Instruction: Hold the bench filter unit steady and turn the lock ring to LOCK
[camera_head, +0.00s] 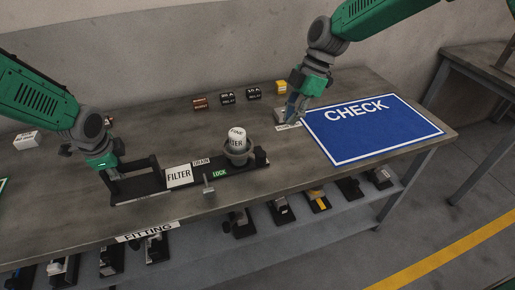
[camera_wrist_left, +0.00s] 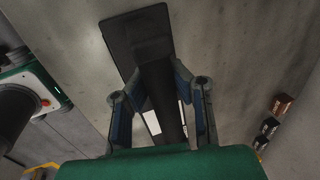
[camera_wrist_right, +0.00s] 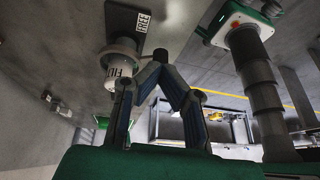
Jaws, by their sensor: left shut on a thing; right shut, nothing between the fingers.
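The bench filter unit (camera_head: 150,195) is a long black base with a raised handle frame at its left end and a white FILTER plate. At its right end a white filter cup (camera_head: 237,136) sits upright in a grey lock ring (camera_head: 238,156). A green LOCK label (camera_head: 220,174) is in front and a DRAIN label behind. A FREE label (camera_wrist_right: 143,22) shows in the right wrist view. My left gripper (camera_head: 112,168) is shut on the unit's black handle (camera_wrist_left: 160,95). My right gripper (camera_head: 293,116) is shut and empty, right of the cup and apart from it.
A blue CHECK mat (camera_head: 375,132) covers the bench's right part, close to my right gripper. Several small labelled blocks (camera_head: 228,98) stand along the back. A small grey T-shaped post (camera_head: 208,186) stands at the unit's front. A lower shelf (camera_head: 280,232) holds several parts.

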